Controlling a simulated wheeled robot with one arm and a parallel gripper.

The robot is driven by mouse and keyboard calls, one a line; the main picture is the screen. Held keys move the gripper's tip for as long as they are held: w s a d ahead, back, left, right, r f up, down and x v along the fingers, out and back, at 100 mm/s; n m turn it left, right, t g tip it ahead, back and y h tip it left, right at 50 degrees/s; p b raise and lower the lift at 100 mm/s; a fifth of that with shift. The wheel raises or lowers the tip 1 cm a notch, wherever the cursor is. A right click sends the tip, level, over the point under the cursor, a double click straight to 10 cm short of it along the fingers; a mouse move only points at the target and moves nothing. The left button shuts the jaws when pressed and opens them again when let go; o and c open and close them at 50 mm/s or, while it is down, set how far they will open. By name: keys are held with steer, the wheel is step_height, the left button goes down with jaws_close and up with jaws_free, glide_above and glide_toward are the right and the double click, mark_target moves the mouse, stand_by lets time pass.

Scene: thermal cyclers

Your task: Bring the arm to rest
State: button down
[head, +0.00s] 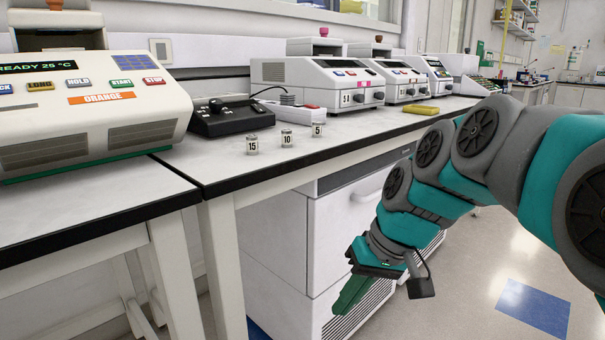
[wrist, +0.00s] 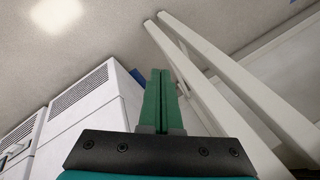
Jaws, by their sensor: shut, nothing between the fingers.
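My arm (head: 436,165) reaches in from the right of the head view, over the floor in front of the bench. It bends downward at the wrist. My gripper (head: 345,298) hangs below the bench top, pointing down and to the left in front of the white under-bench cabinet. In the wrist view my gripper (wrist: 159,75) shows two green fingers lying side by side, shut with nothing between them. Whether the fingertips touch the cabinet cannot be told; they look apart from it.
The bench edge (head: 295,170) runs above and left of my gripper. The white cabinet (head: 275,245) stands behind it. An orange-labelled cycler (head: 85,125) is at left. Floor at right is open.

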steer(key=s+d+f+m+g+h, duration=0.1)
steer(key=s+d+f+h, duration=0.1)
steer(key=s+d+f, duration=0.2)
steer(key=s+d+f+m+g+h, duration=0.1)
steer(key=s+d+f, duration=0.3)
steer(key=s+f, duration=0.6)
steer(key=s+g+h, duration=0.1)
steer(key=s, duration=0.6)
steer(key=shift+f+h, duration=0.15)
steer(key=shift+h, duration=0.15)
steer(key=c, duration=1.6)
jaws_free()
